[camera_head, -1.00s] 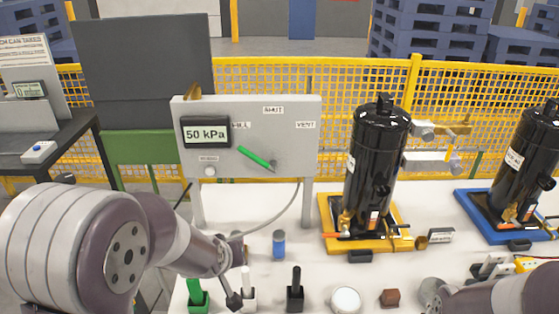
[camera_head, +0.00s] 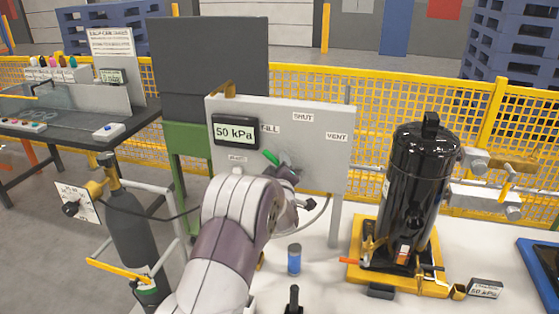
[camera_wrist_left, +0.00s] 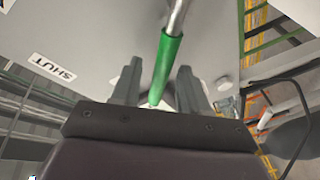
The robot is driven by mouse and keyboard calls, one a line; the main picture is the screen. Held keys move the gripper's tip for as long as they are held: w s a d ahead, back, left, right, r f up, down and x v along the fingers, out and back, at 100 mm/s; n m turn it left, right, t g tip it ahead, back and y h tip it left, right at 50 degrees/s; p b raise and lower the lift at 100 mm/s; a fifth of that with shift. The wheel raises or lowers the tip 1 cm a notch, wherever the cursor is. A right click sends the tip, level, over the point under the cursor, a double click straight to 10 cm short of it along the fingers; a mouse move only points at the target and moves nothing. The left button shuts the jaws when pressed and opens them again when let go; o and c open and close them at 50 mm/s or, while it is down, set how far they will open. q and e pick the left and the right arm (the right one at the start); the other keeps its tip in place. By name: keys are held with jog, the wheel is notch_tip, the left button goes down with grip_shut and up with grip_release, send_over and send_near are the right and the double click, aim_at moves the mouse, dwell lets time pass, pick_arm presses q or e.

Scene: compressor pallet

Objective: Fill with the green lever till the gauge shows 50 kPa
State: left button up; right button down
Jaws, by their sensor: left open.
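The grey panel (camera_head: 328,165) carries a digital gauge (camera_head: 235,131) that reads 50 kPa. Its labels include SHUT and VENT at the top right, and a partly hidden one beside the gauge. The green lever (camera_head: 270,157) is on the panel front, slanting up and left, its pivot hidden by my gripper. My left gripper (camera_head: 284,161) is at the lever in the head view. In the left wrist view the green handle (camera_wrist_left: 168,58) lies between the two open fingers, with gaps on both sides. My right gripper is out of view.
A black compressor (camera_head: 415,190) stands on a yellow base (camera_head: 372,284) right of the panel. A blue-and-white cylinder (camera_head: 294,260) and a black-handled item (camera_head: 294,298) stand on the white table. A gas bottle (camera_head: 130,225) is at left. A yellow fence (camera_head: 400,95) runs behind.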

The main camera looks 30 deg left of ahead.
pick_arm(q)
jog(key=shift+x, duration=0.9)
jog(key=shift+s+a, duration=0.1)
grip_shut()
